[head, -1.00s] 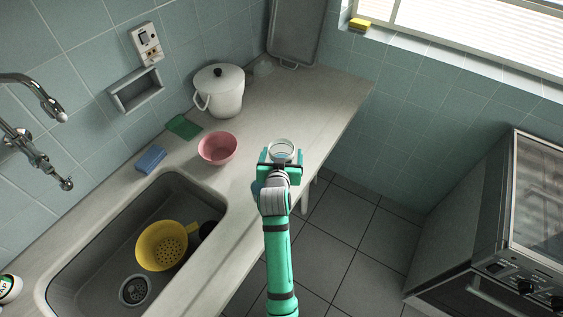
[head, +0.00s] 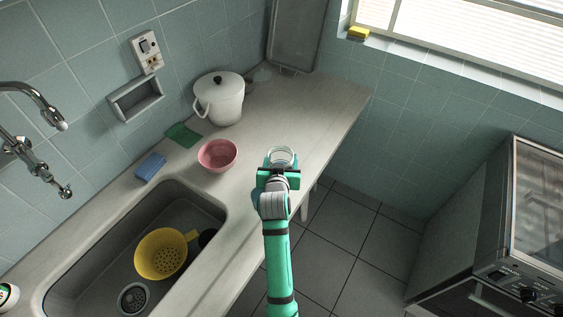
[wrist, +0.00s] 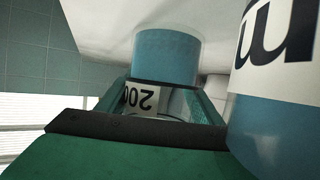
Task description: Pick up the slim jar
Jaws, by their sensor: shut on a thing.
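The slim jar has a pale round rim in the head view (head: 281,153), near the counter's right edge. In the wrist view the slim jar (wrist: 166,58) shows a blue band and a white label reading "200", upside down in the picture. My gripper (head: 279,170) is shut on it, with a finger on each side of the jar (wrist: 162,112). Whether its base touches the counter cannot be told. A second blue jar with a white label and black lettering (wrist: 270,110) stands close beside my gripper, large at the right of the wrist view.
A pink bowl (head: 217,156) and a white lidded pot (head: 220,100) stand left of my gripper on the counter (head: 290,105). The sink holds a yellow colander (head: 160,254). The counter is clear beyond the jar. Open floor lies to the right.

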